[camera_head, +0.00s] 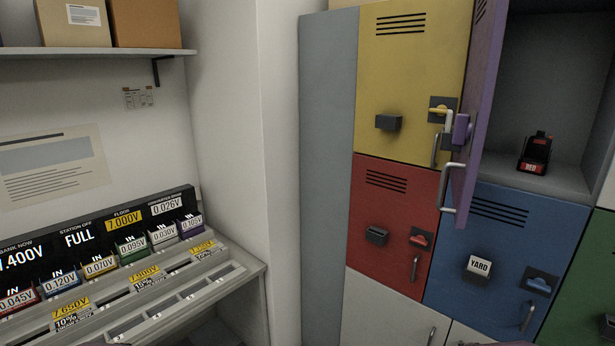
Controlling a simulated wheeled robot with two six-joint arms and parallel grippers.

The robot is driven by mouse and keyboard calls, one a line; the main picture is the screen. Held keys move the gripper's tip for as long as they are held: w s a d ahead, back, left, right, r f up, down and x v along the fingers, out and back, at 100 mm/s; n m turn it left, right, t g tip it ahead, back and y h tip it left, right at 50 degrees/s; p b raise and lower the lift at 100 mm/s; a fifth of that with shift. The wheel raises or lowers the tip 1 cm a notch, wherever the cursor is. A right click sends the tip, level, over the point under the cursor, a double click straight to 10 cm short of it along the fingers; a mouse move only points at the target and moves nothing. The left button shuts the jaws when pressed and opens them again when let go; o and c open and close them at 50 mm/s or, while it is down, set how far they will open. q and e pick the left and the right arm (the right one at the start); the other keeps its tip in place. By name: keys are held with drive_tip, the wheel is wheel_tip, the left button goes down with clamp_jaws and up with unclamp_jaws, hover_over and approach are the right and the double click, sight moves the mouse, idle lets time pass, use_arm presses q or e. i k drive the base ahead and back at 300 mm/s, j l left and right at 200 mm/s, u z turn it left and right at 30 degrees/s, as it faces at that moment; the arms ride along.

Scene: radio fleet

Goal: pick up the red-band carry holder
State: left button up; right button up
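A small black holder (534,155) with a red label reading "RED" stands upright on the floor of an open upper locker at the right. A little orange shows near its top. The locker's purple door (481,110) is swung open to the left and seen nearly edge-on, with a grey pull handle (452,187). Neither of my grippers can be made out in this view, and nothing touches the holder.
Shut yellow (410,70), red (391,220), blue (497,255) and green (592,290) lockers surround the open one. A "YARD" tag (479,265) is on the blue door. A slotted bench (185,290) with voltage labels is at the left, under a shelf (90,51) with boxes.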

sight(534, 160)
drive_tip(key=j+z, duration=0.3)
drive_tip(key=z, duration=0.15)
drive_tip(key=j+z, duration=0.3)
drive_tip(key=z, duration=0.2)
drive_tip(key=j+z, duration=0.3)
drive_tip(key=z, duration=0.15)
